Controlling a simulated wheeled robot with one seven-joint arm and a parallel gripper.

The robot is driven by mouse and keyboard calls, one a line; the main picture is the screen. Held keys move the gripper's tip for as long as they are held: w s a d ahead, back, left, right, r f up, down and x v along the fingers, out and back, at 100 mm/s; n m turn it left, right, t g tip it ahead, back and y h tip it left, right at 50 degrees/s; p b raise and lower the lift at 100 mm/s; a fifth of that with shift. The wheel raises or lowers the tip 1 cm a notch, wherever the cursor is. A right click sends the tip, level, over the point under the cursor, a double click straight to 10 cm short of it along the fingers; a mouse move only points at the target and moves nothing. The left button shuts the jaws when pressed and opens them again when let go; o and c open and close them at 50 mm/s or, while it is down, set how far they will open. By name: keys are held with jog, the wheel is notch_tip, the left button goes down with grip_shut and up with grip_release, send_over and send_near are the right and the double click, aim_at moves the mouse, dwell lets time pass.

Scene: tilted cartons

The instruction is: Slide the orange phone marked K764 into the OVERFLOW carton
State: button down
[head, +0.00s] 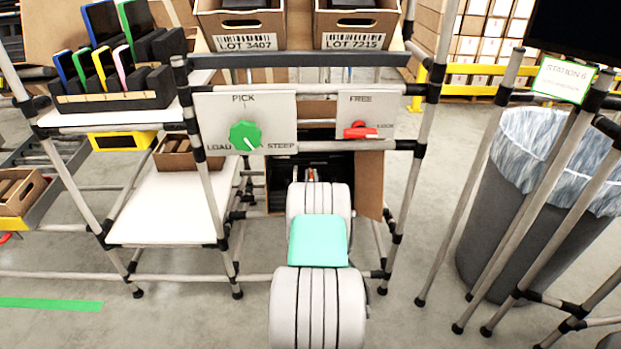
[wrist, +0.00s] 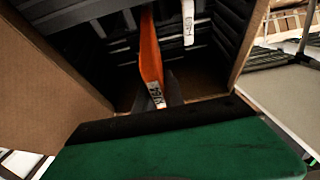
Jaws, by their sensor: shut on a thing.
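The orange phone (wrist: 150,58) stands on edge in the wrist view, with a white K764 label on its near end. My gripper (wrist: 170,90) is shut on that near end. The phone's far part reaches into an open brown carton (wrist: 70,70) with black slotted walls inside. In the head view my gripper (head: 311,176) is at the mouth of a dark-lined carton (head: 370,185) under the panels, mostly hidden by my arm. No OVERFLOW marking is readable. How deep the phone sits is unclear.
A white label (wrist: 188,22) shows beside the phone inside. Two lot cartons (head: 240,30) stand higher. A black rack (head: 115,98) of coloured phones is at left. Frame posts flank my arm.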

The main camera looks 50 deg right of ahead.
aim_at(310, 169)
jog(key=shift+d, duration=0.1)
jog(key=shift+w+d+f+b, duration=0.4)
jog(key=shift+w+d+b, duration=0.1)
jog(key=shift+b, duration=0.5)
jog(key=shift+w+d+f+b, duration=0.15)
jog(key=shift+w+d+b, duration=0.25)
jog(key=shift+b, duration=0.2)
jog(key=shift+w+d+f+b, duration=0.55)
jog(key=shift+d+f+b, duration=0.1)
jog(key=shift+b, duration=0.6)
jog(key=shift+w+d+f+b, duration=0.4)
jog(key=shift+w+d+b, duration=0.2)
jog(key=shift+b, duration=0.55)
jog(key=shift+w+d+f+b, duration=0.45)
jog(key=shift+d+b, duration=0.15)
jog(key=shift+b, duration=0.5)
jog(key=shift+w+d+f+b, duration=0.25)
jog(key=shift+w+d+b, duration=0.15)
jog(key=shift+b, duration=0.45)
